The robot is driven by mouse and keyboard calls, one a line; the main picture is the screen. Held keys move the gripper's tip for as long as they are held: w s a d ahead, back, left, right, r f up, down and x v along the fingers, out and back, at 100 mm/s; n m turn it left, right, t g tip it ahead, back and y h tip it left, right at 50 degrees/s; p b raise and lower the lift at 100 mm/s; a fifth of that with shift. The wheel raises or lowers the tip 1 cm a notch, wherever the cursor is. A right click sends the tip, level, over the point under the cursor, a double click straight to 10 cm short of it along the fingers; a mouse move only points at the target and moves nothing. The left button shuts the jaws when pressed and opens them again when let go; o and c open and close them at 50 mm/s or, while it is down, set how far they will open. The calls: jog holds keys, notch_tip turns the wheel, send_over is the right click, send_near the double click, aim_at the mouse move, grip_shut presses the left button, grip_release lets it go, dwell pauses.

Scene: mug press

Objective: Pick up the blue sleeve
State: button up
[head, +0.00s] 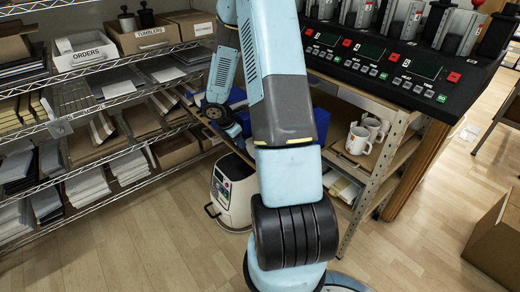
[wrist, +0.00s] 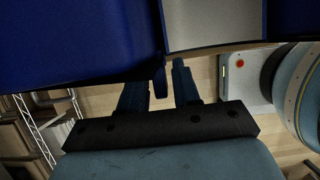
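In the wrist view a large dark blue thing (wrist: 80,40), which looks like the blue sleeve, fills the upper left. A narrow rounded blue edge hangs down from it. My gripper (wrist: 161,75) is below it, with its two fingers apart and this edge between them. I cannot tell whether either finger touches it. In the head view blue patches show left (head: 238,98) and right (head: 321,122) of my arm, at the shelf. My arm covers what lies between them, and my fingers are hidden there.
A wire shelf (head: 70,126) with boxes and stacks stands at the left. The mug press (head: 395,65) tops a rack at the right, with white mugs (head: 359,139) below. A white machine (head: 231,192) stands on the floor behind my arm. A cardboard box (head: 497,240) is at far right.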

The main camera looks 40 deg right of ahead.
grip_shut()
dwell(0.4)
notch_tip(320, 180, up, 18)
dwell(0.6)
jog(key=shift+c, duration=1.7)
grip_release()
grip_shut()
